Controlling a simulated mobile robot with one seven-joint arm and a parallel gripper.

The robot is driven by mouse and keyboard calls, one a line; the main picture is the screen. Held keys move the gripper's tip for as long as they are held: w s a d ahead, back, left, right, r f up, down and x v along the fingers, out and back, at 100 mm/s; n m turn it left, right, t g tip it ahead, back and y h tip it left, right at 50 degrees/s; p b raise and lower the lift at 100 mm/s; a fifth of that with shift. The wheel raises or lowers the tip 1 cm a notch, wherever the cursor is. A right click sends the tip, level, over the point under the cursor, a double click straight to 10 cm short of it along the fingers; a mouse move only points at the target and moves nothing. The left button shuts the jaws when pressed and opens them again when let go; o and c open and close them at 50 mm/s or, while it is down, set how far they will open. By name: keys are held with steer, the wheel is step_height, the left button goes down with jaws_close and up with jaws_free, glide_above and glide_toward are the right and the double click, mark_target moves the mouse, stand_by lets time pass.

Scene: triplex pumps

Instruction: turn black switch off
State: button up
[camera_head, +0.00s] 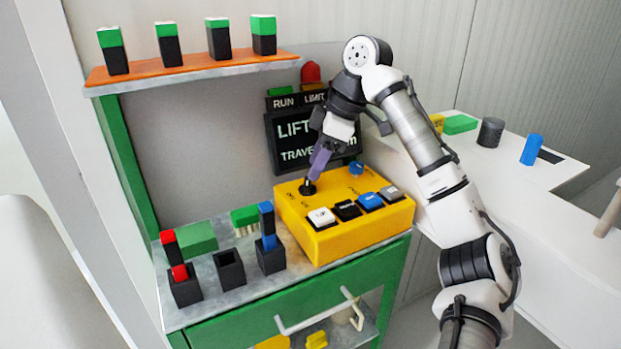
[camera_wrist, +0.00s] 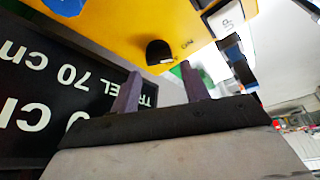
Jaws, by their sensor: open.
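The black switch (camera_head: 307,188) is a round knob on top of the yellow control box (camera_head: 290,215), near its back left corner. In the wrist view the knob (camera_wrist: 159,51) lies just beyond my fingertips, with an ON label beside it. My gripper (camera_head: 314,177) has purple fingers pointing down at the knob from above. In the wrist view my gripper (camera_wrist: 160,70) is open, its two fingers apart with nothing between them. The head view does not show clearly whether a finger touches the knob.
White, black, blue and grey buttons line the box front, including the black button (camera_head: 346,209). A blue knob (camera_head: 357,168) sits at the back right. A display screen (camera_head: 290,140) stands close behind. Black holders (camera_head: 229,270) stand left, and a shelf (camera_head: 190,68) hangs above left.

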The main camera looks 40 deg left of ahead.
mark_target(308, 181)
steer(key=shift+x, duration=1.95)
steer(key=c, duration=0.7)
